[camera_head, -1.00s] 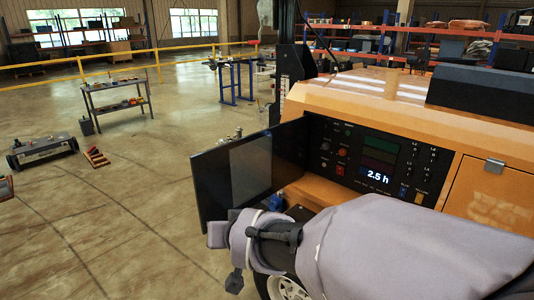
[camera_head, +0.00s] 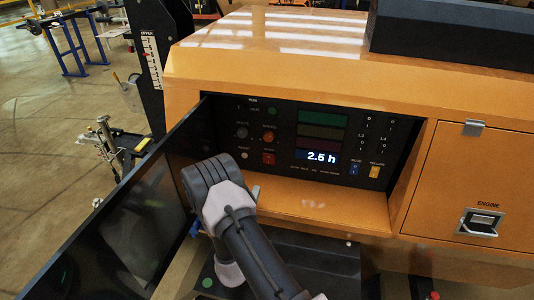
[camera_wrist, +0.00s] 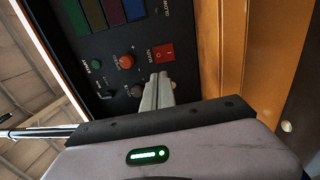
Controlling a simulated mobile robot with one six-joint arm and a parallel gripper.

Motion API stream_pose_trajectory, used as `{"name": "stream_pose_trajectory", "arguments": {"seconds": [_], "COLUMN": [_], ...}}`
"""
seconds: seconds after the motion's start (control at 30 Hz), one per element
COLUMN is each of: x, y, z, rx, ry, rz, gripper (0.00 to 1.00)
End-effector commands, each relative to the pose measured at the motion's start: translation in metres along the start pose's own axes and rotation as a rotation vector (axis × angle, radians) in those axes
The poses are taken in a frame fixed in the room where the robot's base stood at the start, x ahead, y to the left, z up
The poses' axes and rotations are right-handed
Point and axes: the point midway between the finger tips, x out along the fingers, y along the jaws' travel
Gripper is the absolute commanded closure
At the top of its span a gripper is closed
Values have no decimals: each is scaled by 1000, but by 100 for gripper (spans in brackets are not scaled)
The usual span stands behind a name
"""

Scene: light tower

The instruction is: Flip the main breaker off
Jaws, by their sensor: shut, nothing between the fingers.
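The main breaker is a red rocker switch (camera_wrist: 162,52) labelled MAIN on the black control panel (camera_wrist: 85,45). In the head view the red switch (camera_head: 268,159) sits low on the left part of the panel (camera_head: 385,130). My gripper (camera_wrist: 160,78) is shut and empty in the wrist view. Its grey fingertips are close to the panel, just below the red switch in that picture; I cannot tell whether they touch it. In the head view my wrist hides most of the gripper, and only a small pale finger part (camera_head: 255,191) shows below the switch.
An orange-red round knob (camera_wrist: 125,61) and a green START button (camera_wrist: 96,64) are near the switch. The open black door (camera_head: 130,215) stands left of my arm. An orange ledge (camera_head: 320,205) runs below the panel. The display (camera_head: 320,157) reads 2.5 h.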

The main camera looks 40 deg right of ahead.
Motion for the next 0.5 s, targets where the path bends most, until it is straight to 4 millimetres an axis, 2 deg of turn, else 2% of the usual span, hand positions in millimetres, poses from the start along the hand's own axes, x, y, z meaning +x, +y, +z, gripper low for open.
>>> {"name": "stream_pose_trajectory", "arguments": {"seconds": [0.27, 0.37, 0.5], "x": [4, 16, 46], "y": [1, 0, 0], "z": [0, 0, 1], "rx": [6, 8, 10], "ry": [-2, -3, -5], "rz": [0, 1, 1], "gripper": [100, 100, 100]}}
